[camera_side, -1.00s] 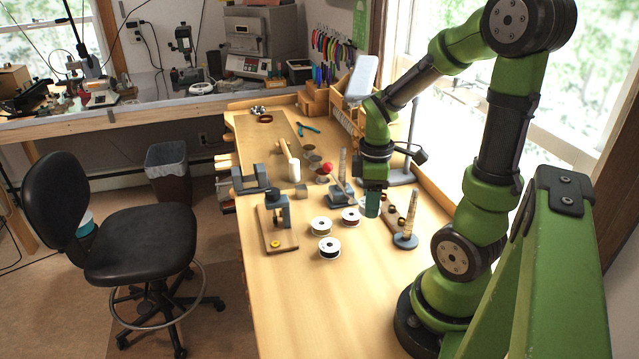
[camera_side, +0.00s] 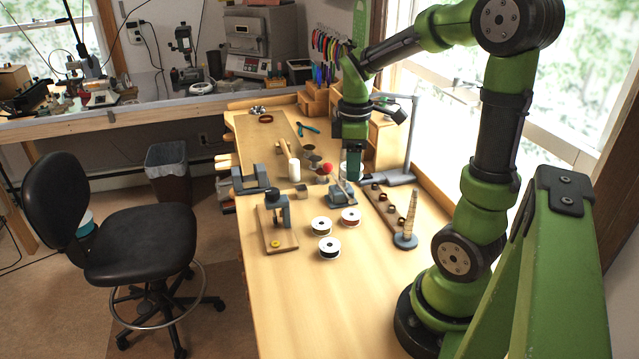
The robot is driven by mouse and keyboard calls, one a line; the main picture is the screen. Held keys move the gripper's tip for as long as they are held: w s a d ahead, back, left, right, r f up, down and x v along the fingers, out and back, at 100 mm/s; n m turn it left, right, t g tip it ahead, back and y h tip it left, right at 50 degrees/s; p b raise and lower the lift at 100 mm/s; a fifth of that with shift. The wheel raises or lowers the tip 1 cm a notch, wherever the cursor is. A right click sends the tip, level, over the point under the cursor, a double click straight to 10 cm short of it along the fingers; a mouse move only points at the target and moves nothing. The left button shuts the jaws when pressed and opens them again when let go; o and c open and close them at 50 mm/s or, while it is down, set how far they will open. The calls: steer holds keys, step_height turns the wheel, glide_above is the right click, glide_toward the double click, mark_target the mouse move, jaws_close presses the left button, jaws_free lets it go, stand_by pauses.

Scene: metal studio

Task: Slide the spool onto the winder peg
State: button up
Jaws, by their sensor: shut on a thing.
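My gripper (camera_side: 352,175) points down near the right back of the bench, behind the grey block. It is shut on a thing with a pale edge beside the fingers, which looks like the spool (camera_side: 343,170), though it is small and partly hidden. A grey block with a slanted rod (camera_side: 341,194) stands just below and in front of the gripper. I cannot clearly make out the winder peg; the gripper covers part of the area around that block. Whether the held thing touches anything is not clear.
A tapered mandrel (camera_side: 408,222) stands right. A wooden board with a grey clamp (camera_side: 280,215) is left. A lamp stand (camera_side: 411,140) rises behind. The front bench is clear.

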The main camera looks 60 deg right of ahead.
steer(key=w+f, duration=0.2)
steer(key=w, duration=0.5)
steer(key=w+a+f, duration=0.1)
steer(key=w+f, duration=0.1)
steer(key=w, duration=0.5)
steer(key=w+a+f, duration=0.1)
steer(key=w+f, duration=0.1)
steer(key=w, duration=0.5)
steer(key=shift+w+a, duration=0.1)
steer(key=shift+a, duration=0.1)
steer(key=shift+f, duration=2.6)
steer(key=shift+f, duration=2)
steer(key=o, duration=1.1)
step_height(320, 180, up, 17)
steer(key=shift+f, duration=0.1)
